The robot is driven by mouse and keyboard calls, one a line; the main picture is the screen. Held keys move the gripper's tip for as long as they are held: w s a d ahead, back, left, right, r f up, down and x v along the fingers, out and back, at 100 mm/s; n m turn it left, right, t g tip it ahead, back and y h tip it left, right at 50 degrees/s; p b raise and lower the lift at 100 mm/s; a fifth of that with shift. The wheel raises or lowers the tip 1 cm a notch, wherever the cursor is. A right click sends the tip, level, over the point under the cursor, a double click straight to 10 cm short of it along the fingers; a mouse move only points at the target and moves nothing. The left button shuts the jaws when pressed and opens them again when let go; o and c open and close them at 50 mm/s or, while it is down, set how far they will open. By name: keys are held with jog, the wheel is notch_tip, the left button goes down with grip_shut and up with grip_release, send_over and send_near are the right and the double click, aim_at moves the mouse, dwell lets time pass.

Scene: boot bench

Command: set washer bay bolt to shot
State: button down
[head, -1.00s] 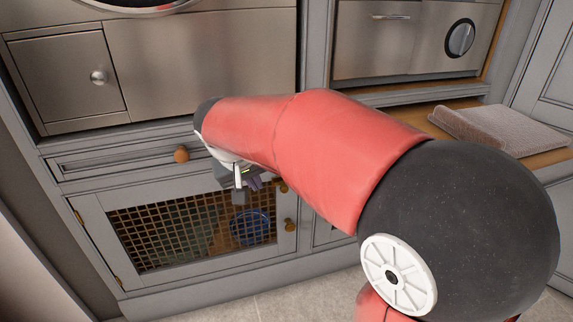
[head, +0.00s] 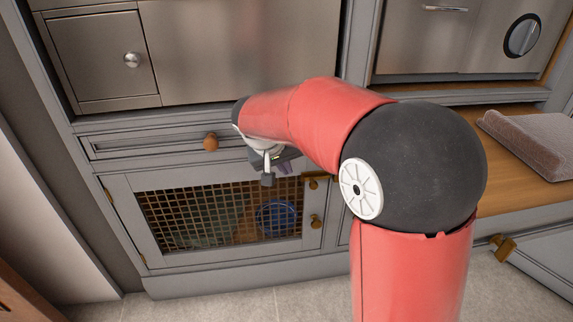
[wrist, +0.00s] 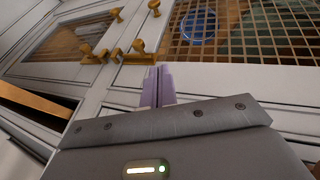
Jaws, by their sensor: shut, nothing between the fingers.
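The lattice door (head: 128,215) under the washer front is closed. A brass bolt (head: 318,182) sits at its upper right corner, and it also shows in the wrist view (wrist: 138,53). Whether its bar reaches across the door edge is too small to tell. My gripper (wrist: 158,70) is shut and empty, its purple fingers together. In the wrist view the fingertips lie close to the bolt; contact cannot be told. In the head view my gripper (head: 287,166) is just left of the bolt, partly hidden by my arm.
A brass knob (head: 316,221) is below the bolt. A drawer with an orange knob (head: 210,142) lies above the door. More brass fittings (wrist: 95,55) are on the neighbouring door. A blue bowl (head: 277,218) stands behind the lattice. A folded towel (head: 530,143) lies on the bench.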

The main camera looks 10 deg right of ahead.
aim_at(305, 180)
jog(key=d+f, duration=0.2)
jog(key=w+d+f, duration=0.1)
jog(key=f, duration=0.2)
jog(key=w+d+f, duration=0.1)
jog(key=d+f, duration=0.1)
jog(key=shift+w+d+f, duration=0.15)
jog(key=shift+w+d, duration=0.05)
jog(key=shift+d, duration=0.15)
jog(key=d, duration=0.3)
jog(key=shift+d, duration=0.25)
